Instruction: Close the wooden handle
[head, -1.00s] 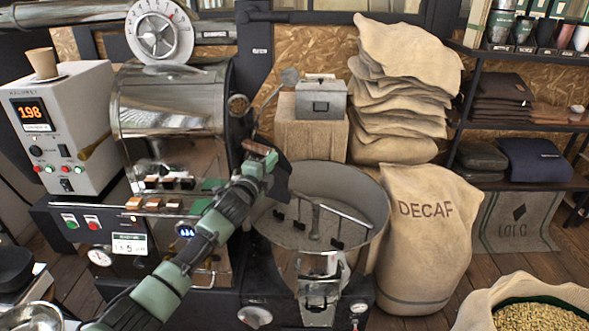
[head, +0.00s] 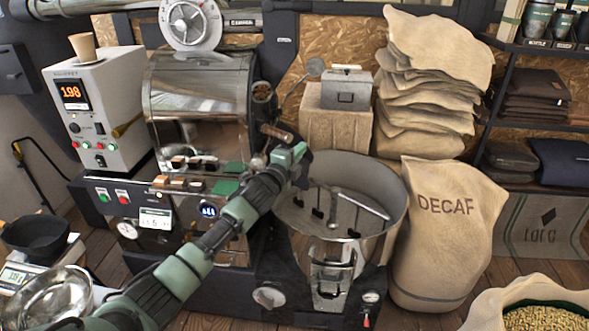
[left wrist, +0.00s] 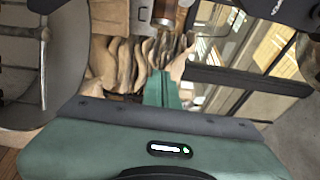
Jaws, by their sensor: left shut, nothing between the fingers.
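The wooden handle (head: 276,132) is a short brown grip on the front of the roaster drum (head: 198,100), above the round cooling tray. It lies nearly level, tilted slightly down to the right. My left gripper (head: 298,160) is just below and right of it in the head view, shut and empty; whether it touches the handle is unclear. In the left wrist view a brown cylinder, seemingly the same handle (left wrist: 165,11), shows beyond the closed green fingers (left wrist: 163,88), with a gap in the picture. My right gripper is not in view.
The cooling tray (head: 350,170) with stirring arms is right below the gripper. A DECAF sack (head: 445,235) stands to its right, with stacked sacks (head: 430,85) behind. The control box (head: 95,110) is at left. A metal bowl (head: 55,295) is at lower left.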

